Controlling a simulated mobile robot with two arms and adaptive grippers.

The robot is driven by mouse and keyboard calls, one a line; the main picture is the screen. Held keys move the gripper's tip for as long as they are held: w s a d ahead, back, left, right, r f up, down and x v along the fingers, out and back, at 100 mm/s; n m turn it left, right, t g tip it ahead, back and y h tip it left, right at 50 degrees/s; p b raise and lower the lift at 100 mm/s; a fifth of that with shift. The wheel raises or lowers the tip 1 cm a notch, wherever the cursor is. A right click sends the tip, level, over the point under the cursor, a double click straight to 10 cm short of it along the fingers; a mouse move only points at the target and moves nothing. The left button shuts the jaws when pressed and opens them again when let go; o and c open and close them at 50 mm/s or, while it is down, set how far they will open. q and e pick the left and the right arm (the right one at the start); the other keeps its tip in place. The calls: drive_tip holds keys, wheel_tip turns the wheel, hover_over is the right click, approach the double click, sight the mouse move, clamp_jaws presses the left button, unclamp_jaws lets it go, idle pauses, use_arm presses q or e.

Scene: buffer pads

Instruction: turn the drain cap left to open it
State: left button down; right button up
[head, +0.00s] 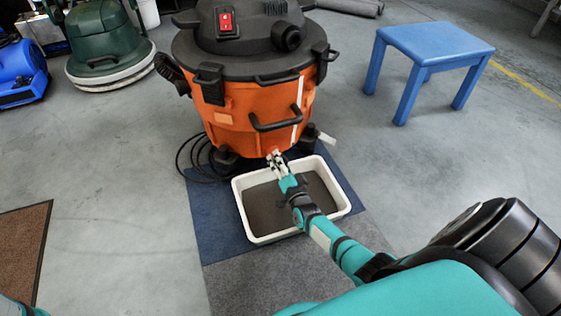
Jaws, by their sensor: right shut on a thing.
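The orange drum vacuum (240,105) with a black lid stands at the top centre of the head view. My right arm reaches in from the lower right, and its gripper (276,160) is at the low front of the drum. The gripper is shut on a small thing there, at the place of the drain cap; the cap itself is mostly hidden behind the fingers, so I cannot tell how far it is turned. A white tray (240,205) with a dark inside sits on the floor below the gripper. My left gripper is not in view.
A blue stool (437,42) stands at the right. A green floor machine (103,35) and a blue blower (20,75) are at the upper left. A black hose (190,150) lies by the drum. A brown mat (22,250) lies at the left.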

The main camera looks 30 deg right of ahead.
idle(0.3)
drive_tip(key=o, duration=1.2)
